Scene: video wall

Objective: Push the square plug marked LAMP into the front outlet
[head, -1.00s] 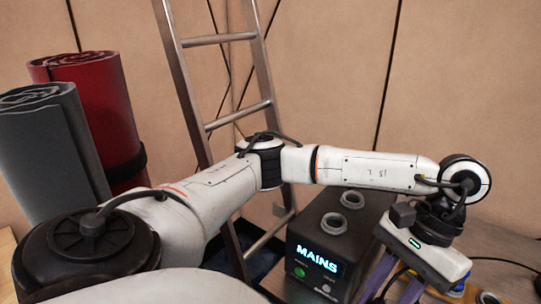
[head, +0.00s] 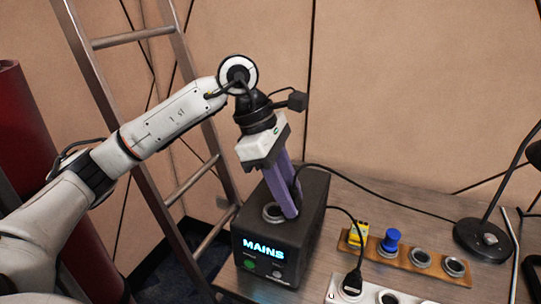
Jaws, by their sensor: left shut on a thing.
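The black box marked MAINS (head: 262,251) stands on the table with its lit sign facing me. Its front outlet (head: 272,212) is a round grey socket on top, and it looks empty. The rear outlet is hidden behind my gripper. My left gripper (head: 289,212) points down over the box top, its purple fingers just right of the front outlet in the picture. It is shut on a plug that the fingers hide. A black cable leaves the fingers and runs right to the lamp (head: 490,238). No LAMP mark is readable. My right gripper is not in view.
A wooden rack (head: 432,277) right of the box holds a yellow plug (head: 357,235) and a blue plug (head: 391,240), with empty holes beside them. A black plug (head: 352,284) sits in a white strip (head: 333,296). A ladder (head: 172,115) stands at left.

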